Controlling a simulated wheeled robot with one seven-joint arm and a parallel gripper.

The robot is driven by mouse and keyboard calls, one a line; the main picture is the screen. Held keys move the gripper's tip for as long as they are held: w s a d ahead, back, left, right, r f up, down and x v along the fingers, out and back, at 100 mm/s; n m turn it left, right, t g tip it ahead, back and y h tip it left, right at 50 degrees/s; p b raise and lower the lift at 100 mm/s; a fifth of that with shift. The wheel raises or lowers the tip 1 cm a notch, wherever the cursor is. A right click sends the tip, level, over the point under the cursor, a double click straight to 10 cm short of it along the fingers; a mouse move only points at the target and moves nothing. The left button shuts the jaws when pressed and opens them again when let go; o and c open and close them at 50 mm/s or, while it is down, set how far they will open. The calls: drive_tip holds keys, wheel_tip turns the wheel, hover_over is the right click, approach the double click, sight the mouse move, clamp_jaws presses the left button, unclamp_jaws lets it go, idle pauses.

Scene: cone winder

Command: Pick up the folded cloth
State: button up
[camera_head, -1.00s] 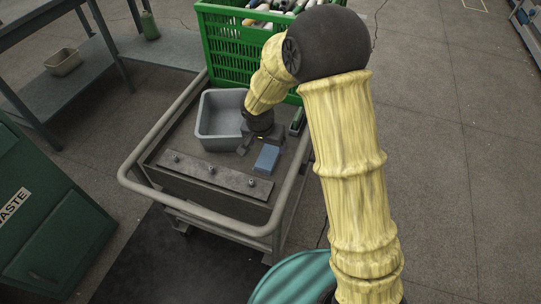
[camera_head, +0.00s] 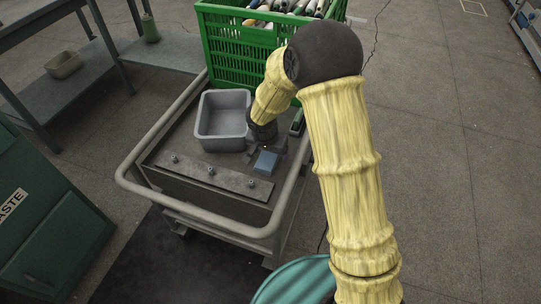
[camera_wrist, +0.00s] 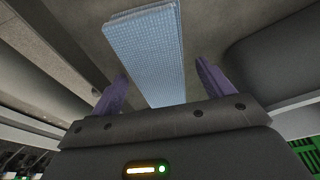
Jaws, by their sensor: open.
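The folded cloth (camera_head: 266,162) is a small blue, flat rectangular stack lying on the cart top, right of the grey bin. My gripper (camera_head: 266,148) is just above its far end and hides part of it. In the wrist view the cloth (camera_wrist: 146,45) shows as a pale blue, woven strip running between and past the fingers. My gripper (camera_wrist: 161,72) is open there, with one purple finger on each side of the cloth. I cannot tell the exact height of the fingertips over the cart.
The grey bin (camera_head: 201,125) stands close left of my gripper. A green crate (camera_head: 224,50) with several yarn cones is behind. A metal strip with knobs (camera_head: 199,172) lies in front, and the cart's rail (camera_head: 205,222) runs around. A small green item (camera_head: 297,121) lies right.

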drive_tip(key=c, duration=1.1)
drive_tip(key=shift+r, duration=0.1)
wheel_tip(320, 180, up, 10)
drive_tip(key=p, duration=0.3)
